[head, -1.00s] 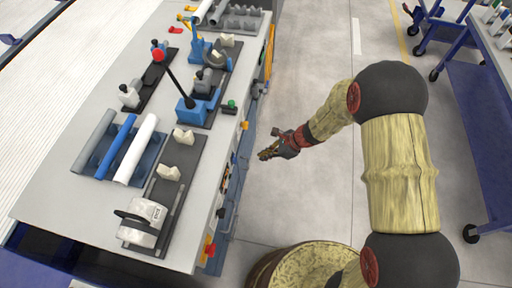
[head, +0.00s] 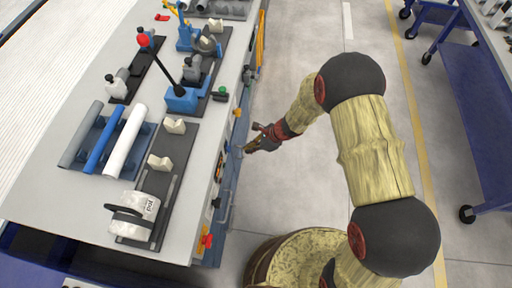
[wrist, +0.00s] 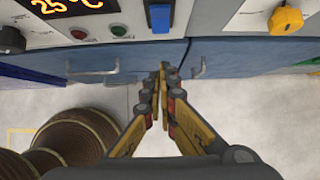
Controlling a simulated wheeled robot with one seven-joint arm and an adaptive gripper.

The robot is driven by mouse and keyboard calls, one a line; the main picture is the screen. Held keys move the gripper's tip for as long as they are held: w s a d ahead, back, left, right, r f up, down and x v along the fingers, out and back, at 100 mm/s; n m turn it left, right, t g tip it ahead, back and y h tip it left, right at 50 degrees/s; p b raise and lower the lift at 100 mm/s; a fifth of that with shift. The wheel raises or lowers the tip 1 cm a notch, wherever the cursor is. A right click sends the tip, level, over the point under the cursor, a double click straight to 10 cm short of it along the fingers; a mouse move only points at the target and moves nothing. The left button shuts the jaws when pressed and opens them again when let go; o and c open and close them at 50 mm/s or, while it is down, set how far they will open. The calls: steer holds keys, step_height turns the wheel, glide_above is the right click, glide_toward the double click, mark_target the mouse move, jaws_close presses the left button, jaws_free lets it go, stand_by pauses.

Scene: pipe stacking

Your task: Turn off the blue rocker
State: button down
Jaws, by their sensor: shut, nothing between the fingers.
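The blue rocker (wrist: 160,17) is on the light front panel of the bench, at the top middle of the wrist view. It is cut by the top edge of the picture, so its tilt is hard to tell. My gripper (wrist: 163,72) is shut and empty, its fingertips below the rocker in the picture and apart from it. In the head view my gripper (head: 252,147) is beside the bench's front side, close to the drawer fronts. I cannot make out the rocker in the head view.
Red (wrist: 78,34) and green (wrist: 118,31) buttons and a lit display (wrist: 75,6) are left of the rocker. A yellow knob (wrist: 286,20) is to the right. Drawer handles (wrist: 198,68) stick out below the panel. The floor (head: 300,190) beside the bench is clear.

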mark_target(228, 147)
steer(key=shift+w+a+f+b, duration=0.1)
steer(key=shift+a+f+b, duration=0.25)
steer(key=shift+a, duration=0.45)
steer(key=shift+w+a+f+b, duration=0.1)
steer(key=shift+a+f, duration=0.3)
steer(key=shift+a, duration=0.45)
steer(key=shift+a+f+b, duration=0.25)
steer(key=shift+a+f, duration=0.15)
steer(key=shift+a, duration=0.4)
steer(key=shift+a+f+b, duration=0.35)
steer(key=shift+a+f, duration=0.05)
steer(key=shift+a, duration=0.05)
steer(key=shift+r, duration=0.1)
steer(key=shift+r+p, duration=0.6)
steer(key=shift+r, duration=0.1)
